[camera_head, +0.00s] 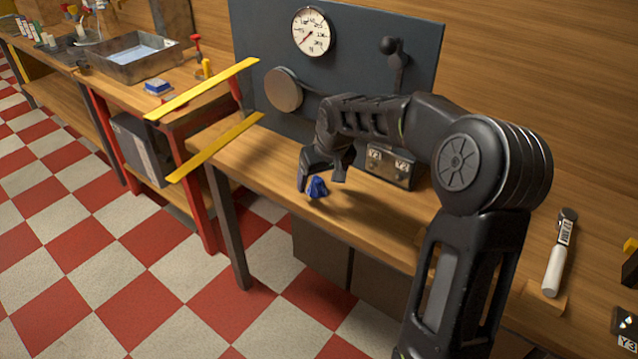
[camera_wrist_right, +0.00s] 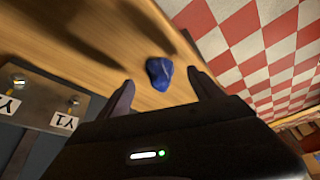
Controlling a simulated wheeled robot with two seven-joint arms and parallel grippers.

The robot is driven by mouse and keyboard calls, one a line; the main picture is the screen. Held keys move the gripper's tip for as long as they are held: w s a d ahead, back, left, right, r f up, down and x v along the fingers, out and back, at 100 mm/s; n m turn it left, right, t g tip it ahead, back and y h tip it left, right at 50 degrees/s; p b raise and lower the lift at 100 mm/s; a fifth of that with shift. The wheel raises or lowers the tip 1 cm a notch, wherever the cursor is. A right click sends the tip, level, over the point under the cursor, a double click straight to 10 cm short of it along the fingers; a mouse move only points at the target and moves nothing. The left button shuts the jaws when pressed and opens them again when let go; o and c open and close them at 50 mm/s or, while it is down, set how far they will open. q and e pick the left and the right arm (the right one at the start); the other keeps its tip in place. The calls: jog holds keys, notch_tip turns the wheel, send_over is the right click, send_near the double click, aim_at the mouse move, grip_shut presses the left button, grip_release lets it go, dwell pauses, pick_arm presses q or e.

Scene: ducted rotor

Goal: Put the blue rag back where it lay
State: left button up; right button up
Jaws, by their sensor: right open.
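The blue rag (camera_head: 317,187) is a small crumpled lump lying on the wooden bench top (camera_head: 262,163), near its front edge. My right gripper (camera_head: 321,184) is right above it with its fingers pointing down. In the right wrist view the rag (camera_wrist_right: 159,73) lies between and just beyond the two open fingertips (camera_wrist_right: 160,85), with wood showing around it. The fingers look apart from the rag. My left gripper is in neither view.
A box with Y-labelled switches (camera_head: 390,167) stands behind my right gripper. A dark panel with a gauge (camera_head: 311,32) and a lever (camera_head: 392,60) rises at the back. Yellow bars (camera_head: 205,88) stick out at the left. A white-handled tool (camera_head: 559,254) lies right.

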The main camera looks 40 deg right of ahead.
jog(key=v, duration=0.9)
jog(key=shift+r, duration=0.15)
jog(key=shift+s, duration=0.15)
